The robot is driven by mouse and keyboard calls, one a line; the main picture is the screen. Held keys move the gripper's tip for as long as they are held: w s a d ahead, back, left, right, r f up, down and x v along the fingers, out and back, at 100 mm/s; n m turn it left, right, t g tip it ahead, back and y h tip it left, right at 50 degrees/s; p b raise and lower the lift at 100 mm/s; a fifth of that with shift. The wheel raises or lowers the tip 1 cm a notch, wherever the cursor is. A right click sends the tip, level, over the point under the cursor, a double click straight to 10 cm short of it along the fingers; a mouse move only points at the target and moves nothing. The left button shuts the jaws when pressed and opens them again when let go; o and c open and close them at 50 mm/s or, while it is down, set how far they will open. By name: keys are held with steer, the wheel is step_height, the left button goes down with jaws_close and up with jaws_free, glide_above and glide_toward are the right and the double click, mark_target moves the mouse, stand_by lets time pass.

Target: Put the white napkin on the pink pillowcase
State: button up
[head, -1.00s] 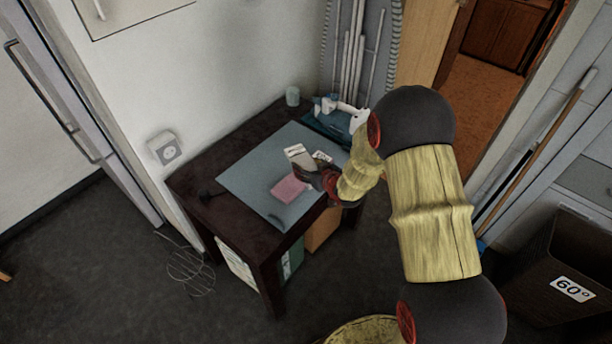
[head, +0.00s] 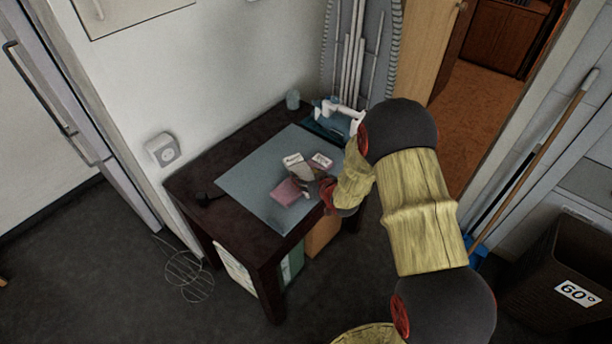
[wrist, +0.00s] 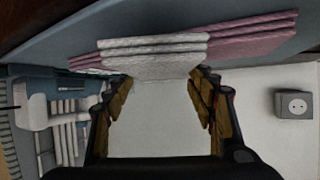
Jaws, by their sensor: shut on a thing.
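The white napkin (wrist: 152,57) is a folded, layered stack, and my gripper (wrist: 158,80) is shut on its near edge in the wrist view. The pink pillowcase (wrist: 245,38) is a folded stack beside and behind the napkin, to the right in the wrist view. In the head view the pink pillowcase (head: 287,192) lies on the grey-blue mat (head: 245,183), just left of my gripper (head: 314,180). My gripper hides part of the napkin there. I cannot tell whether napkin and pillowcase touch.
Another pinkish stack (wrist: 84,63) shows left of the napkin in the wrist view. A white and blue appliance (head: 335,108) and a small cup (head: 292,99) stand at the back of the dark table (head: 200,185). The mat's left part is clear. A wall socket (head: 163,150) is beside it.

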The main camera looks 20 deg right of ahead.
steer(key=o, duration=0.8)
steer(key=shift+s+f, duration=0.1)
steer(key=shift+f, duration=0.1)
steer(key=shift+c, duration=0.2)
steer(key=o, duration=0.4)
steer(key=shift+f, duration=0.15)
